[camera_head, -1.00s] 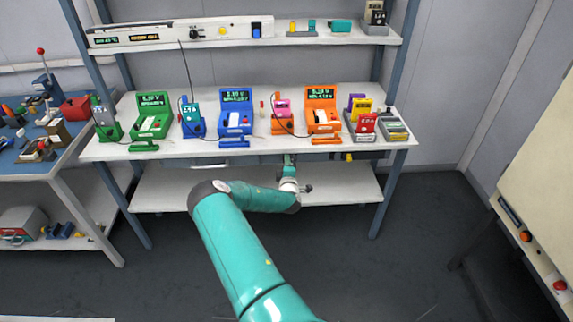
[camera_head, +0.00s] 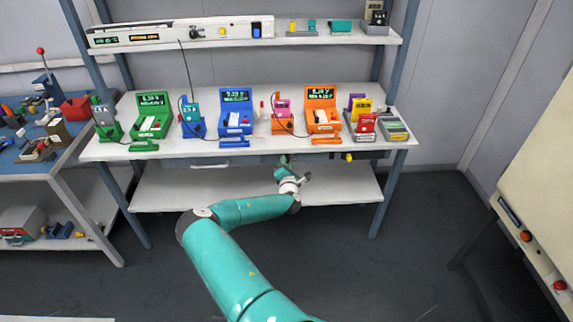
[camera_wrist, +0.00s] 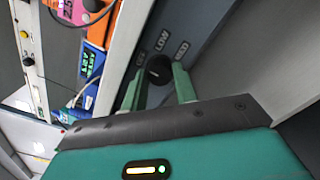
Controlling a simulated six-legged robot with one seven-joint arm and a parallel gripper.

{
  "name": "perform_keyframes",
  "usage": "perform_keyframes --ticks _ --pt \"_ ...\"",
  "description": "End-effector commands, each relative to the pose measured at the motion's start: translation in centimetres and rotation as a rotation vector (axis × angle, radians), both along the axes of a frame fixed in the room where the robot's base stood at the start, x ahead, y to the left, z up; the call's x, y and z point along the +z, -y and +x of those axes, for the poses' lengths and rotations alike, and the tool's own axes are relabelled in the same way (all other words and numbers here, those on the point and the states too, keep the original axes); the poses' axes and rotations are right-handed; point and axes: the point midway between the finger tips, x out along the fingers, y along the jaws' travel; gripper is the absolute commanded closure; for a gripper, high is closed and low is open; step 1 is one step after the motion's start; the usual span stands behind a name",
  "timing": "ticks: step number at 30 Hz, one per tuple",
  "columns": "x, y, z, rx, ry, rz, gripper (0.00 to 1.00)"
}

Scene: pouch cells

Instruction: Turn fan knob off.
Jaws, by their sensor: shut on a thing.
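The fan knob (camera_wrist: 158,70) is black and round, on a dark grey panel with the labels OFF, LOW and MED around it, in the wrist view. I cannot tell which label it points at. My gripper (camera_wrist: 160,84) has its two green fingers on either side of the knob and is shut on it. In the head view my gripper (camera_head: 284,159) is at the front edge of the bench, below the blue and orange testers. The knob is hidden there.
The white bench (camera_head: 262,146) carries green, blue and orange testers (camera_head: 321,111). A yellow knob (camera_head: 348,157) is under its front edge, right of my gripper. A lower shelf (camera_head: 340,188) is below. The floor in front is clear.

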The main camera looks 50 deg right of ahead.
Motion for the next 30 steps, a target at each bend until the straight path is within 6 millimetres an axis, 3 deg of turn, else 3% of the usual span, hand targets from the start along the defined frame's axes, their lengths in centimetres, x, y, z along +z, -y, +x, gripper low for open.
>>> perform_keyframes --ticks 21,22,24,25,30 --pt "-0.02 0.01 -0.12 -0.001 -0.068 -0.059 0.94" --pt "-0.02 0.01 -0.12 -0.001 -0.068 -0.059 0.67" --pt "-0.02 0.01 -0.1 -0.001 -0.067 -0.059 0.54" --pt "-0.02 0.02 -0.1 -0.001 -0.067 -0.059 0.49" --pt "-0.01 0.01 -0.06 -0.001 -0.066 -0.058 0.49"
